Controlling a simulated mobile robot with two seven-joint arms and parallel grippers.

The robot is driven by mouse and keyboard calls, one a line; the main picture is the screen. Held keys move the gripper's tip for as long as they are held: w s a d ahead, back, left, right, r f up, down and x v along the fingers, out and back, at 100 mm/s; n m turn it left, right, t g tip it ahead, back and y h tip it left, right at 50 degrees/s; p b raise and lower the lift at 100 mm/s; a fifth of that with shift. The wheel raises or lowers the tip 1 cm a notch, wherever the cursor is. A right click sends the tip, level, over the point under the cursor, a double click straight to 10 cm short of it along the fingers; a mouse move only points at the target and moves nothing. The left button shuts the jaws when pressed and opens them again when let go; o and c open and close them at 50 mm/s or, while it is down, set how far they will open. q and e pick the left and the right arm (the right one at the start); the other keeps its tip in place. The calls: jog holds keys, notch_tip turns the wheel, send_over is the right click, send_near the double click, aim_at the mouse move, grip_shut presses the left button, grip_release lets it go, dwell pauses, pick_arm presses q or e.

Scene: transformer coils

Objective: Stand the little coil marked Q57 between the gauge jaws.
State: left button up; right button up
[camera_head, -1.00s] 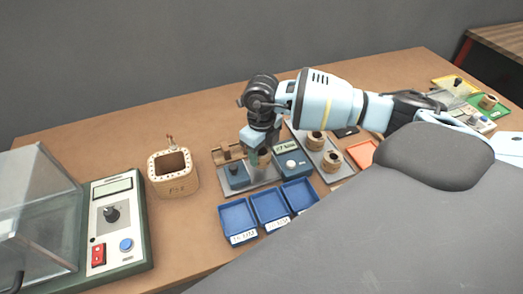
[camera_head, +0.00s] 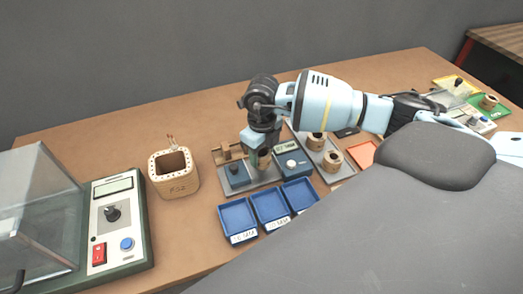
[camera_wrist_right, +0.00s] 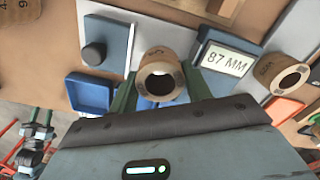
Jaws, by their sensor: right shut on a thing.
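My right gripper (camera_head: 263,161) points down over the gauge and is shut on a small brown coil (camera_head: 265,158). In the right wrist view the coil (camera_wrist_right: 163,72) is upright, its hollow end facing the camera, with a green finger on each side. Its marking is only partly readable. The gauge has a grey base plate (camera_head: 262,182), a left blue jaw block (camera_head: 236,175) with a black knob, and a right blue block (camera_head: 292,161) whose display reads 87 MM in the wrist view (camera_wrist_right: 227,58). The coil is between the blocks; I cannot tell whether it touches the plate.
Two more coils (camera_head: 316,141) (camera_head: 332,160) stand on a grey tray (camera_head: 342,173) to the right. Blue labelled trays (camera_head: 237,218) lie in front of the gauge. A wooden pot (camera_head: 174,174) and a meter box (camera_head: 117,225) are at left. Bare table lies behind the gauge.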

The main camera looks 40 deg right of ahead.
pick_arm(q)
jog(key=shift+s+f+b, duration=0.35)
jog(key=shift+s+f, duration=0.15)
jog(key=shift+f, duration=0.15)
pick_arm(e)
jog(key=shift+f, duration=1.4)
jog(key=shift+f, duration=0.1)
jog(key=o, duration=1.2)
